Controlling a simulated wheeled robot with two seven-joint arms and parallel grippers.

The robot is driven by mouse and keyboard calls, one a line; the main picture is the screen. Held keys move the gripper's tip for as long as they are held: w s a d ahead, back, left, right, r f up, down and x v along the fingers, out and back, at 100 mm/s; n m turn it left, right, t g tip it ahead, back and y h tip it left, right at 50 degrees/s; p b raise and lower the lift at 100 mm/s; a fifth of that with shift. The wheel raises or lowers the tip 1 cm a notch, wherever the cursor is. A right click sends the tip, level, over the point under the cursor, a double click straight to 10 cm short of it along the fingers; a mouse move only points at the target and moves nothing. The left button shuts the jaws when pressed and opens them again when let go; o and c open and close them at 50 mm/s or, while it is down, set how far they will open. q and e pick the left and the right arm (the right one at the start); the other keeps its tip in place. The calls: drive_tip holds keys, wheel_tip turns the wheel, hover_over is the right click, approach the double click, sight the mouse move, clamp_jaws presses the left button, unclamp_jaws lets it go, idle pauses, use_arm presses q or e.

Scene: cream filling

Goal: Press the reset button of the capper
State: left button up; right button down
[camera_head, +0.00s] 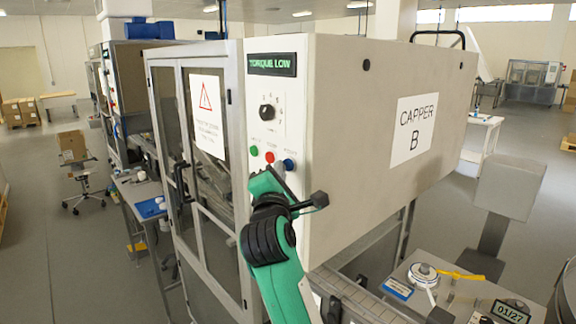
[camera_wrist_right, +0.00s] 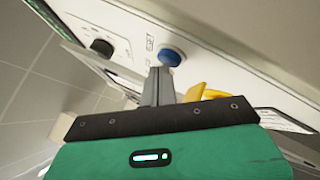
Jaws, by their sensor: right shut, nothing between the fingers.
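The capper (camera_head: 335,120) is a large pale cabinet marked "CAPPER B". Its front panel has a green button (camera_head: 254,151), a red button (camera_head: 270,157) and a blue button (camera_head: 289,164) in a row. The blue button also shows in the right wrist view (camera_wrist_right: 172,56), with a small label beside it that I cannot read surely. My right gripper (camera_wrist_right: 160,72) is shut and empty, its grey fingertips just below the blue button. I cannot tell whether they touch it. In the head view my green right arm rises to the panel and mostly hides the fingers. My left gripper is not in view.
Above the buttons are a black knob (camera_head: 267,112) and a display (camera_head: 272,64) reading "TORQUE LOW". Glazed doors (camera_head: 205,150) with a warning sign (camera_head: 208,115) stand left of the panel. A work table (camera_head: 455,290) is at lower right. Open floor lies behind.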

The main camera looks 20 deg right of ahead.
drive_tip(key=shift+w+d, duration=0.1)
drive_tip(key=shift+d, duration=0.2)
drive_tip(key=shift+a, duration=0.3)
idle(0.4)
drive_tip(key=s+a+b, duration=0.2)
drive_tip(key=a, duration=0.3)
drive_tip(key=shift+s+a, duration=0.15)
drive_tip(key=shift+a, duration=0.2)
idle(0.3)
